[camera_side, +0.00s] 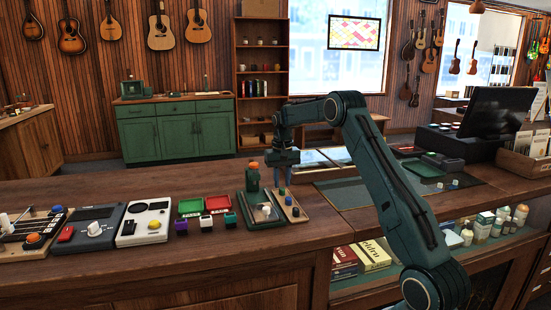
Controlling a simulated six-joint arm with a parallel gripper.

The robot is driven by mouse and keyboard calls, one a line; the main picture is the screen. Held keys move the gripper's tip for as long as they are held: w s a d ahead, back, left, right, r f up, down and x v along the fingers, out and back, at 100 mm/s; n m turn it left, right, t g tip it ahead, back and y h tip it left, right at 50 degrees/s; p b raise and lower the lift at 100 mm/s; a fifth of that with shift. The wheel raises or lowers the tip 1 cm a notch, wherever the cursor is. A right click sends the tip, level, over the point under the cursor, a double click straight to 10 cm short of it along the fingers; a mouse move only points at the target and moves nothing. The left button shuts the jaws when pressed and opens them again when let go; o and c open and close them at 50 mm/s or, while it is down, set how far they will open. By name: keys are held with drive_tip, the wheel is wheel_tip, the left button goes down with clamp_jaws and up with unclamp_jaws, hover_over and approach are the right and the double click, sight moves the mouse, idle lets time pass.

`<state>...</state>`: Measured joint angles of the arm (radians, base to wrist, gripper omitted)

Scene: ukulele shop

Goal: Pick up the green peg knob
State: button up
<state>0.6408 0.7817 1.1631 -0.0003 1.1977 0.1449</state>
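Three small knob-like blocks stand in a row on the wooden counter (150,272): a purple one (181,227), a white one (206,223) and a green one (230,219). The green one is at the right end of the row, in front of the red tray. It is small, and I cannot tell for sure that it is the peg knob. My gripper (282,184) points down over the counter's back part, to the right of and behind the green one, well apart from it. Its fingertips are small and dark, so their opening is unclear. I see nothing held.
A dark green stand with an orange top (253,178) is close left of my gripper. A board with pegs (291,208) lies in front. Control boxes (145,223) crowd the left.

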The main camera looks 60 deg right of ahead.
sight(282, 191)
drive_tip(key=shift+f, duration=1.15)
clamp_jaws()
